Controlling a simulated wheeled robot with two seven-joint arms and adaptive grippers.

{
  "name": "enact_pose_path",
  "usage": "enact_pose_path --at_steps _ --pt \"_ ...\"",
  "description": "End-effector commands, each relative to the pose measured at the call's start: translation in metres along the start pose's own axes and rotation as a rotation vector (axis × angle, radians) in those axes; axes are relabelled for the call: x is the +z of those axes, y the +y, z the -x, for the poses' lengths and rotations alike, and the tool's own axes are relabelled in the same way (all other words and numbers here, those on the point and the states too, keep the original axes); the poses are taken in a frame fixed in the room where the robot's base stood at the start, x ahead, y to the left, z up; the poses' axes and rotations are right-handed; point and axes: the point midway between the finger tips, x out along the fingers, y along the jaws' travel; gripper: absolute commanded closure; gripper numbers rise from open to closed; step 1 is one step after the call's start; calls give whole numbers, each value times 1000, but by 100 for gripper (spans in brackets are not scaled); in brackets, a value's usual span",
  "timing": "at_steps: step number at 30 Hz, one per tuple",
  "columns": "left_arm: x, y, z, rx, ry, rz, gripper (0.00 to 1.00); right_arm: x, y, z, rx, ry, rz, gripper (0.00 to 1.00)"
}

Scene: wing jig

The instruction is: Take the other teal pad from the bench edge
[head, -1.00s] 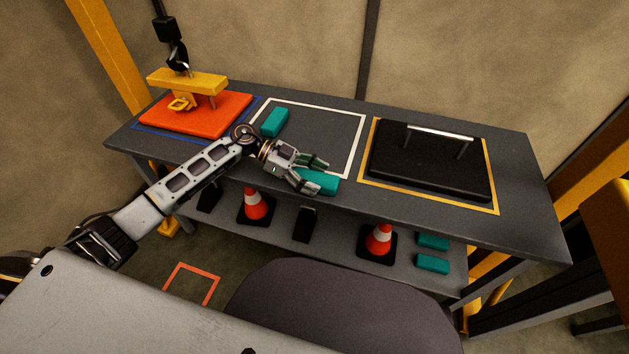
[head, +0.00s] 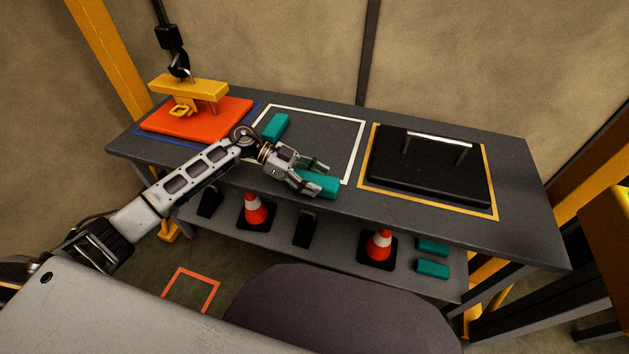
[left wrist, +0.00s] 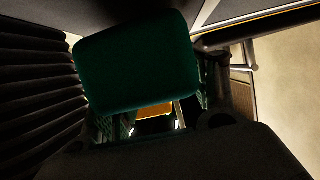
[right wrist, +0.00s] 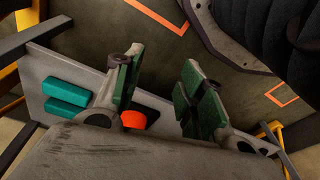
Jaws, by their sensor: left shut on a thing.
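One teal pad (head: 322,186) is at the front edge of the bench, by the near right corner of the white outline. My left gripper (head: 314,176) is shut on it; I cannot tell whether it still touches the bench top. The held pad fills the upper middle of the left wrist view (left wrist: 137,62), between the fingers. Another teal pad (head: 276,127) lies at the left side of the white outline. My right gripper (right wrist: 162,92) shows only in the right wrist view, open and empty, its fingers well apart.
On the bench (head: 520,234) are an orange plate (head: 222,121) with a yellow fixture at left and a black block (head: 410,178) with a handle at right. The lower shelf holds traffic cones (head: 256,209), black stands and two teal pads (head: 432,268). The white outline's middle is clear.

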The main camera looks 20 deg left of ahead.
Motion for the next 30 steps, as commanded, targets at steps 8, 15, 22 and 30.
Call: enact_pose_path --at_steps 8,15,22,30 --pt "-10 -1 27 -3 -4 4 67 4 8 -26 14 10 -2 60" --pt "11 0 75 -2 -3 4 67 8 12 -39 20 16 -3 60" --pt "29 -1 120 -2 -2 2 67 11 14 -48 24 20 -3 60" --pt "45 0 158 -2 -1 1 67 15 15 -54 25 23 -4 60"
